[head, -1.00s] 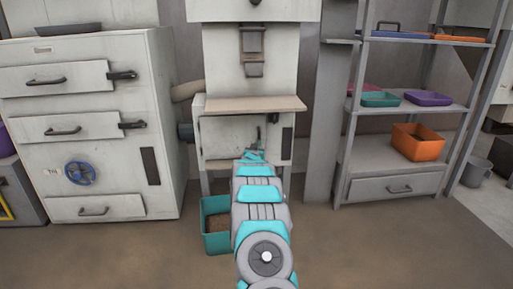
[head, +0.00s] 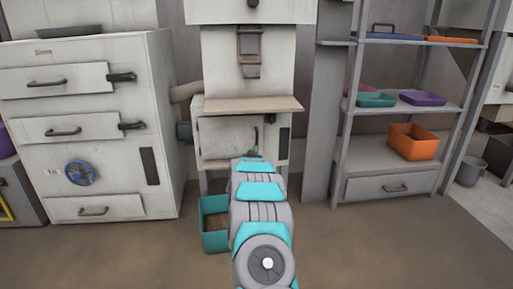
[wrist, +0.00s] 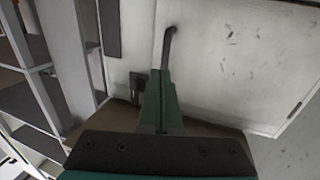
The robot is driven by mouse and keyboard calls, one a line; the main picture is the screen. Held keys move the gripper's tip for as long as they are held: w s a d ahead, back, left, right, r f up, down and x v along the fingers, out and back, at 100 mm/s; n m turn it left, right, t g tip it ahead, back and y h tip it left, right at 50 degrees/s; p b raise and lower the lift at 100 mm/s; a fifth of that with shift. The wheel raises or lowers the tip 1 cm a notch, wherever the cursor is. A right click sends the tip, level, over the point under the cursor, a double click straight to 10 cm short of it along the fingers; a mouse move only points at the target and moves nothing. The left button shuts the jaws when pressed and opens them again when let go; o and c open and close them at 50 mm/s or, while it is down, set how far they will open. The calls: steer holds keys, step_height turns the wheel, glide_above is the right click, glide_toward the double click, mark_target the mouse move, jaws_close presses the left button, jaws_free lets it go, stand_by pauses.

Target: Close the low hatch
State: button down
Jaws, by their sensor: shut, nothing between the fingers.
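The low hatch (head: 224,135) is a pale panel in the lower part of the machine, beneath a tan ledge. It looks flush or nearly flush with its frame; I cannot tell if it is fully shut. Its dark bar handle (head: 257,138) is near its right edge. In the wrist view, the hatch panel (wrist: 235,60) fills the right side and the handle (wrist: 169,45) rises just beyond my fingertips. My gripper (wrist: 160,75) is shut and empty, at the handle's near end; contact is unclear. In the head view my arm mostly hides my gripper (head: 254,153).
A teal bin (head: 215,238) stands on the floor below the machine, left of my arm. A grey cabinet (head: 125,85) stands left. A shelf rack (head: 385,155) with an orange bin (head: 412,142) stands right. The tan ledge (head: 245,105) juts out above the hatch.

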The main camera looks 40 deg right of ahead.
steer(key=v, duration=0.8)
steer(key=shift+s+d, duration=0.15)
steer(key=shift+s, duration=0.05)
